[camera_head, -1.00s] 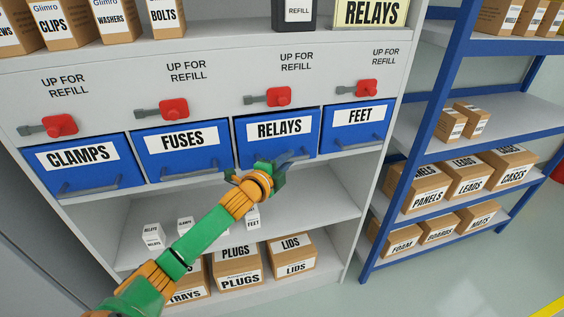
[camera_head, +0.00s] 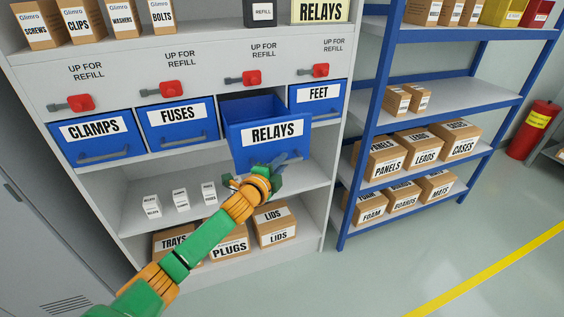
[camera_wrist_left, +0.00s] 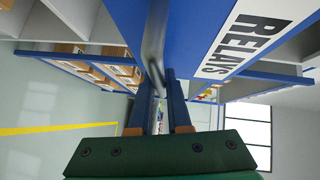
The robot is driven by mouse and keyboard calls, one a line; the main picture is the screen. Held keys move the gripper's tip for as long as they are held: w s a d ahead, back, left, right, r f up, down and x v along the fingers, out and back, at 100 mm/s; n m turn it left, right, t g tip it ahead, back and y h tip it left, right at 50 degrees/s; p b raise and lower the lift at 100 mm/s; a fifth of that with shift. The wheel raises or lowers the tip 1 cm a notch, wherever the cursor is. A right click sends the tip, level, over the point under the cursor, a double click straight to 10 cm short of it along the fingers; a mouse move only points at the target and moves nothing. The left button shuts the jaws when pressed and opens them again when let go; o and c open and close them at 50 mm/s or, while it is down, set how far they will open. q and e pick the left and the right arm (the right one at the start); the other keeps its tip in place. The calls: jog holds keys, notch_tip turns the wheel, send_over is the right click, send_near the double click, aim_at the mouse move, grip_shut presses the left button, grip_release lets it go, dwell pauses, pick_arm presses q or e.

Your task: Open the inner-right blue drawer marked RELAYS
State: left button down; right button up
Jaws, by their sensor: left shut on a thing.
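The blue RELAYS drawer (camera_head: 268,134) is pulled out of the grey cabinet, with its open top and inside showing in the head view. It is the third in a row, between the FUSES drawer (camera_head: 179,122) and the FEET drawer (camera_head: 317,100). My left gripper (camera_head: 276,165) is at the drawer's lower front. In the left wrist view, the gripper (camera_wrist_left: 166,105) is shut on the grey bar handle (camera_wrist_left: 154,50), next to the RELAYS label (camera_wrist_left: 245,40). The fingers hide part of the handle. My right gripper is not in view.
The CLAMPS drawer (camera_head: 97,137) is closed at the left. Red levers (camera_head: 246,78) sit above the drawers. A blue rack (camera_head: 366,125) with cartons stands at the right. Floor in front is clear.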

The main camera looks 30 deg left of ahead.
pick_arm(q)
jog(key=shift+s+d, duration=0.1)
jog(key=shift+s, duration=0.05)
jog(key=c, duration=0.9)
grip_release()
jog(key=s, duration=0.4)
jog(key=s+r+b, duration=0.1)
jog(key=s, duration=0.2)
jog(key=shift+d, duration=0.15)
